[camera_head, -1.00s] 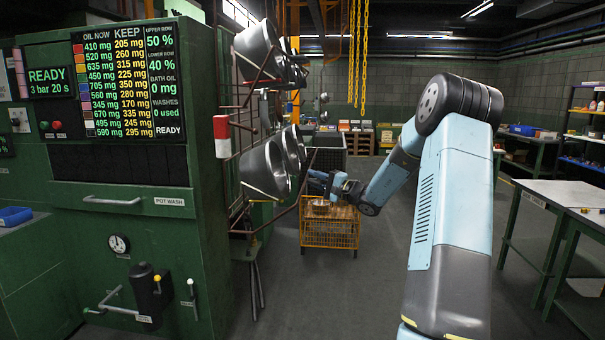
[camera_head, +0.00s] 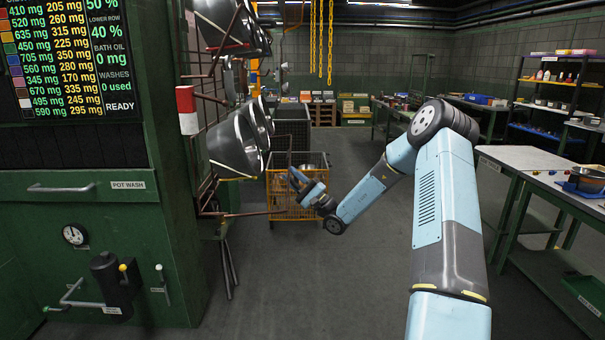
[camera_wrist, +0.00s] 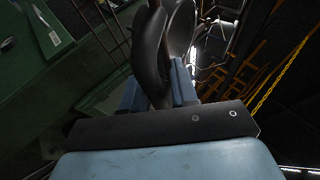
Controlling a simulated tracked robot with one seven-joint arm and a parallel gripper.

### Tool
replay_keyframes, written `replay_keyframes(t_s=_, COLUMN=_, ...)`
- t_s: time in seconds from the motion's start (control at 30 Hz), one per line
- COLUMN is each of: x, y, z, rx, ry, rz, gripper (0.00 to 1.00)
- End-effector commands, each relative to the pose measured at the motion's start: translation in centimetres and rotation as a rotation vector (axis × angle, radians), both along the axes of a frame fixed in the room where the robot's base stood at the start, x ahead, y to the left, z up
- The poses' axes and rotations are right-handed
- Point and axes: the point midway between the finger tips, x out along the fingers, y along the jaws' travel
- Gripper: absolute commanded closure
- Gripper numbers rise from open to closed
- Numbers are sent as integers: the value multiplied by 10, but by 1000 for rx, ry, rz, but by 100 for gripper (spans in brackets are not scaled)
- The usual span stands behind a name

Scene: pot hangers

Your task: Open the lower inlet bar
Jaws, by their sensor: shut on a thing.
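The lower inlet bar (camera_head: 245,212) is a thin reddish-brown bar at the lower front of the pot rack. It runs out nearly level to the right, and its outer end turns upward. My gripper (camera_head: 292,176) is at that upturned end, in front of the orange cart. In the wrist view, my gripper (camera_wrist: 158,88) has its two blue fingers shut on a dark upright piece, which looks like the bar's upturned end. The exact contact is dark and partly hidden.
Metal pots (camera_head: 233,145) hang on the rack just above the lower bar. The green pot-wash cabinet (camera_head: 170,255) stands at left. The orange wire cart (camera_head: 276,188) is behind my gripper. A workbench (camera_head: 535,160) stands at right. The floor between is open.

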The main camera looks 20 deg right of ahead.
Motion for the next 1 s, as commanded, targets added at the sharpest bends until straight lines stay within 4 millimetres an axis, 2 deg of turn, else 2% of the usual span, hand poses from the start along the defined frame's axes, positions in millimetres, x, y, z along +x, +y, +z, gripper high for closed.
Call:
replay_keyframes(t_s=0.03, x=-1, y=10, z=-3, rx=-3, ry=5, rz=16, gripper=100)
replay_keyframes(t_s=0.1, x=-1, y=12, z=-4, rx=-3, ry=5, rz=19, gripper=100)
replay_keyframes(t_s=0.6, x=1, y=15, z=-6, rx=-4, ry=5, rz=20, gripper=100)
replay_keyframes(t_s=0.63, x=1, y=15, z=-6, rx=-4, ry=4, rz=19, gripper=69)
replay_keyframes(t_s=0.77, x=1, y=13, z=-6, rx=-4, ry=3, rz=17, gripper=58)
replay_keyframes(t_s=1.0, x=0, y=13, z=-6, rx=-3, ry=2, rz=16, gripper=58)
